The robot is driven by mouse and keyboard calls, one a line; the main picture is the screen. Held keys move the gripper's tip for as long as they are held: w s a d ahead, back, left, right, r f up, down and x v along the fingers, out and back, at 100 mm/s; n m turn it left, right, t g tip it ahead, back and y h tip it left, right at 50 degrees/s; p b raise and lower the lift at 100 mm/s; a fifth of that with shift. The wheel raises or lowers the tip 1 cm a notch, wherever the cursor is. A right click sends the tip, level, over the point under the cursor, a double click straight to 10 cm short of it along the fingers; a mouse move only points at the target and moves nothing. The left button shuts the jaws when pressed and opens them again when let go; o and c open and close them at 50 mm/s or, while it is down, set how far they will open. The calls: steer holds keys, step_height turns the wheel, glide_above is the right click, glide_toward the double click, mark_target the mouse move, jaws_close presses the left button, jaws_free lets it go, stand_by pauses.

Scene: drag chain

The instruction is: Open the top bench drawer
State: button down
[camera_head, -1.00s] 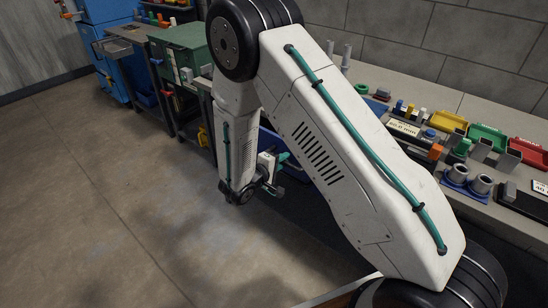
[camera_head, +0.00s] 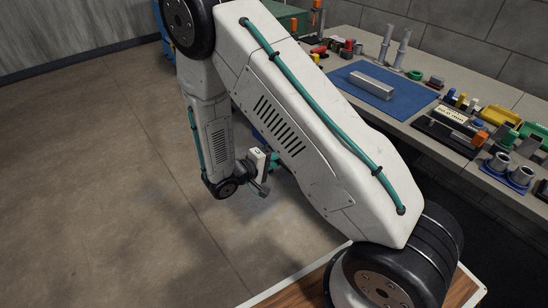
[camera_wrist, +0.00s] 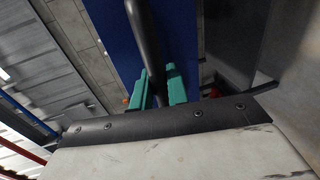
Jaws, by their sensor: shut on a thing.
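In the wrist view, the teal fingers of my gripper (camera_wrist: 158,90) are closed around a dark round bar (camera_wrist: 145,42), which looks like a drawer handle. A flat blue panel (camera_wrist: 112,35) lies behind the bar, likely the drawer front. In the head view my gripper (camera_head: 272,164) hangs low beside the bench's front, partly behind my arm. My arm hides the drawer in the head view, so I cannot tell how far it stands out.
The bench top (camera_head: 392,112) carries a blue mat (camera_head: 375,86) with a metal block (camera_head: 372,82), upright grey posts (camera_head: 400,48), and several coloured trays and parts at the right. The concrete floor (camera_head: 100,180) at the left is open.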

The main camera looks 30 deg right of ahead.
steer(key=shift+s, duration=0.1)
steer(key=c, duration=1.4)
jaws_free()
steer(key=shift+a, duration=0.1)
steer(key=shift+a, duration=0.1)
steer(key=v, duration=0.7)
steer(key=shift+a, duration=0.25)
